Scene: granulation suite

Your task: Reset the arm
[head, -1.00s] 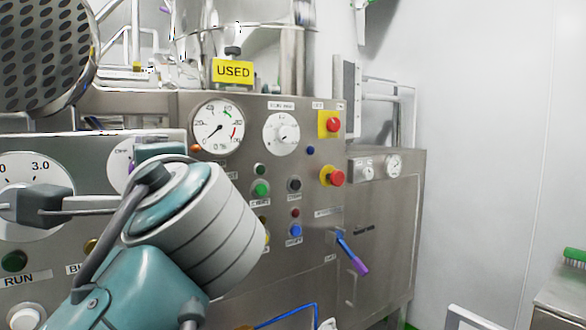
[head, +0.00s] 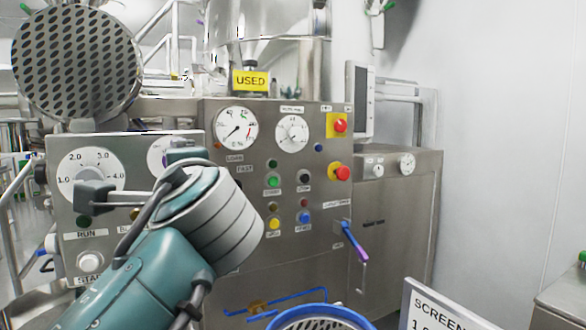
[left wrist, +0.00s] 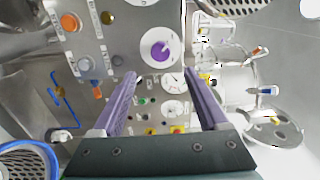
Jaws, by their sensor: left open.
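My left arm (head: 210,220) comes in from the lower left of the head view, bent in front of the steel control panel. Its wrist hides part of the panel, including much of a dial. In the left wrist view my left gripper (left wrist: 160,74) has its two purple-grey fingers spread wide with nothing between them. Past the fingertips is the panel with a purple knob (left wrist: 161,51) on a white dial. The fingers appear apart from the panel. My right gripper is in neither view.
The panel carries gauges (head: 237,128), coloured buttons, a red emergency stop (head: 340,125) and a purple-ended lever (head: 347,240). A yellow USED sign (head: 251,81) is above. A blue-rimmed sieve (head: 320,312) and a SCREEN sign (head: 430,310) are low in front. A bench edge (head: 565,300) is at right.

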